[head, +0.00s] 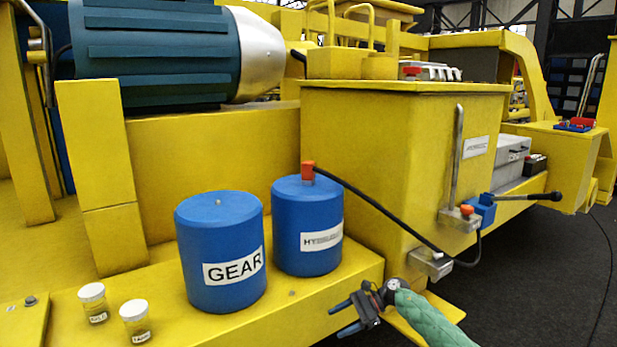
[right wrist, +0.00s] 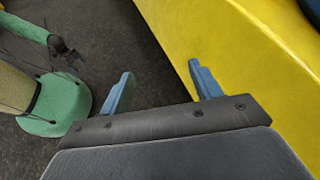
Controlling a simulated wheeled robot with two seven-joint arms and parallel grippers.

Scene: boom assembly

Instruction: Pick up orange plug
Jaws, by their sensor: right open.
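The orange plug (head: 308,171) sits upright on top of the blue canister (head: 307,240) with a label starting "HY". A black cable runs from the plug down to the right, to a grey metal block (head: 430,263) on the yellow housing. My right gripper (head: 336,320) is open and empty, below and right of the canister at the yellow ledge's front edge, well apart from the plug. In the right wrist view its two blue fingers (right wrist: 160,70) stand apart with nothing between them; the plug does not show there. My left gripper is not seen in the head view.
A blue "GEAR" canister (head: 219,250) and two small lidded jars (head: 93,303) stand on the yellow ledge (head: 180,325). A second orange piece (head: 466,210) and a blue block with a black lever (head: 482,208) are on the housing's right side. Dark floor lies at right.

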